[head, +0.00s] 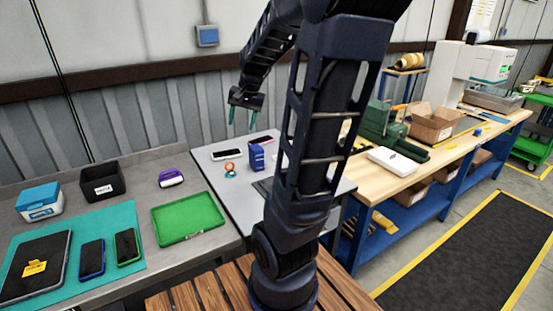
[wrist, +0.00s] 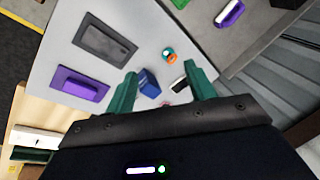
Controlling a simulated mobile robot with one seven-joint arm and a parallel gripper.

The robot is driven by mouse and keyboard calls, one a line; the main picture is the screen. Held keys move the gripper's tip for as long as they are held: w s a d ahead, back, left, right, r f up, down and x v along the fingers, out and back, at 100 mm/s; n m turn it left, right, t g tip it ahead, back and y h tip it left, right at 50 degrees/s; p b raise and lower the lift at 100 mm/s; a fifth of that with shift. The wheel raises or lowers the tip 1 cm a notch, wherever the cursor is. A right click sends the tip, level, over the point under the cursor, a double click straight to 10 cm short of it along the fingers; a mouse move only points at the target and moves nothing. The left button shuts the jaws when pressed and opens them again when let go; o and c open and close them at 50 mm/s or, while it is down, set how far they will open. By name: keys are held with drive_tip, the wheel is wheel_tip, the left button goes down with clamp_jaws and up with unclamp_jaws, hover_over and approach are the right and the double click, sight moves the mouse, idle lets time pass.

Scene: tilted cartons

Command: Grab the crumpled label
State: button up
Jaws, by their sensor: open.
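I cannot make out for certain a crumpled label in either view. A small yellow tag (head: 34,267) lies on a dark flat device at the far left, but I cannot tell if it is crumpled. My gripper (head: 244,116) is open and empty, held above the grey table with its teal fingers pointing down. In the wrist view my gripper (wrist: 161,74) has its fingers spread. A blue box (wrist: 149,83) and a white-edged phone (wrist: 178,83) show between and beyond them. The blue box also stands upright in the head view (head: 257,158).
An orange and teal ring-shaped item (head: 230,170) and a phone (head: 227,154) lie on the grey table. A purple item (wrist: 82,85) and a dark flat panel (wrist: 104,40) show in the wrist view. Left are a green tray (head: 187,217) and a black bin (head: 102,182).

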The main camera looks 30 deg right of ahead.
drive_tip(key=w+d+f+m+g, duration=0.1)
drive_tip(key=w+d+f+m, duration=0.55)
drive_tip(key=w+d, duration=0.4)
drive_tip(key=m+g+h, duration=0.2)
drive_tip(key=m, duration=0.3)
hover_over(276, 155)
wheel_tip(276, 155, down, 12)
drive_tip(key=f, duration=0.5)
drive_tip(key=shift+w+d+f, duration=0.1)
drive_tip(key=shift+w+d, duration=0.05)
drive_tip(key=shift+d, duration=0.05)
drive_tip(key=shift+s+a+f, duration=0.1)
drive_tip(key=shift+f, duration=1.25)
drive_tip(key=shift+s+f, duration=0.1)
drive_tip(key=shift+f, duration=1.25)
drive_tip(key=c, duration=1.1)
drive_tip(key=shift+o, duration=0.2)
